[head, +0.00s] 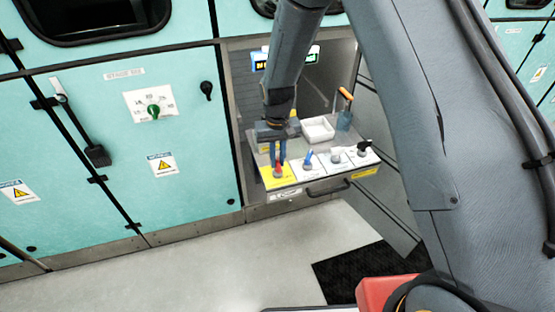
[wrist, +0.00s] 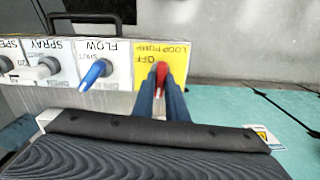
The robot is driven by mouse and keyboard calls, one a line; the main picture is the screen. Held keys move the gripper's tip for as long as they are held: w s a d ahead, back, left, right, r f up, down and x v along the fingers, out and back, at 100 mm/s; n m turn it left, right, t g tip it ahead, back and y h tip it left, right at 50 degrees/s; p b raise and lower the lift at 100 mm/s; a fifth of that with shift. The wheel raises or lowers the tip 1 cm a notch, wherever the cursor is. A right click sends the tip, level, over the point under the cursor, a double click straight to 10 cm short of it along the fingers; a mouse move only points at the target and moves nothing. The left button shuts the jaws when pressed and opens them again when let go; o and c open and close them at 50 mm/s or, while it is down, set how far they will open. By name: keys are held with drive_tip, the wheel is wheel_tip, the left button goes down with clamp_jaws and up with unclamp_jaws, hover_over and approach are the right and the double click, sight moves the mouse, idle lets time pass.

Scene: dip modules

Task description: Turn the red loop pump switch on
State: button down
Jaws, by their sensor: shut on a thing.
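The red loop pump switch (head: 278,170) sits on a yellow plate (head: 290,177) at the left end of a row of switches on a grey panel. In the wrist view the red switch (wrist: 161,72) shows on the yellow plate (wrist: 182,66), whose upside-down text reads "LOOP PUMP" and "OFF". My gripper (head: 277,163) reaches down over the switch, and its blue fingers are shut on the red handle. In the wrist view my gripper (wrist: 162,88) has one finger on each side of the handle. The fingers hide part of the switch and plate.
Beside it stand a blue flow switch (wrist: 95,74), a grey spray switch (wrist: 44,68) and a black-handled switch (head: 363,147). A white tray (head: 318,129) and an orange-handled tool (head: 345,108) lie behind the row. A dark drawer handle (head: 327,188) juts out in front.

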sight(278, 162)
drive_tip(key=shift+n, duration=0.6)
drive_tip(key=c, duration=1.8)
unclamp_jaws()
drive_tip(key=shift+o, duration=0.2)
drive_tip(key=shift+r+b, duration=0.85)
drive_tip(key=shift+r, duration=3.1)
drive_tip(key=s+d+r+m, duration=0.1)
drive_tip(key=s+d+r, duration=0.3)
drive_tip(key=s+d, duration=0.4)
drive_tip(key=s+d+r+m, duration=0.2)
drive_tip(key=s+d, duration=0.7)
drive_tip(key=s, duration=0.5)
drive_tip(key=shift+d+r+t, duration=0.3)
drive_tip(key=shift+r, duration=0.55)
